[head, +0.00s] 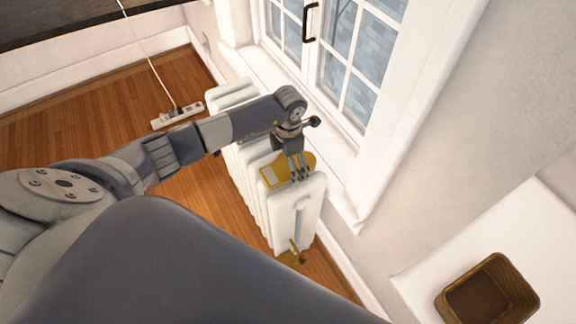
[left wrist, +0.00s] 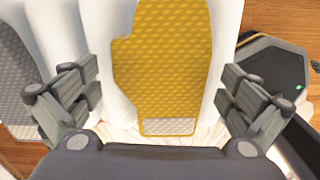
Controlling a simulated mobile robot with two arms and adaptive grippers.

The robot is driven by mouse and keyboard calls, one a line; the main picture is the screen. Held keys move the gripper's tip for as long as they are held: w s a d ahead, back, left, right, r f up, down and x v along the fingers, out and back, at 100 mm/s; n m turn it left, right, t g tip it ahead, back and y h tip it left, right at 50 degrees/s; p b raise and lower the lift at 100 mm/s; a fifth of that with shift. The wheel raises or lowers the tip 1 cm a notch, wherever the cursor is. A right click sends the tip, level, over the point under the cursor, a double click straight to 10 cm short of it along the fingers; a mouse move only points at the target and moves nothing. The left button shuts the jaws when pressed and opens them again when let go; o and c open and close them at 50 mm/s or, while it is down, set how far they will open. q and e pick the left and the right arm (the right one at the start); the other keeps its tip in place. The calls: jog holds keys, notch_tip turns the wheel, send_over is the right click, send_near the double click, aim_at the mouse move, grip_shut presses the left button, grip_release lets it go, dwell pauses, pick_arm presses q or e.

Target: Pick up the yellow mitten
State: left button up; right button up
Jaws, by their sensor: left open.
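The yellow mitten (head: 278,173) lies on top of the white radiator (head: 304,205) below the window. In the left wrist view the mitten (left wrist: 165,60) is quilted, with a pale patch at its cuff end, and its far tip is cut off by the frame edge. My left gripper (head: 299,178) is over the mitten, partly hiding it in the head view. In the left wrist view my left gripper (left wrist: 160,80) is open, with one finger on each side of the mitten and nothing held. I cannot tell whether the fingertips touch the radiator. My right gripper is not in view.
A grey quilted item (left wrist: 14,75) lies left of the mitten in the left wrist view. The window (head: 350,50) and its wall stand close behind the radiator. A power strip (head: 178,115) lies on the wooden floor. A brown basket (head: 487,292) stands on a white surface at right.

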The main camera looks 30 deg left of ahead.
pick_arm(q)
jog(key=c, duration=1.1)
jog(key=shift+o, duration=0.2)
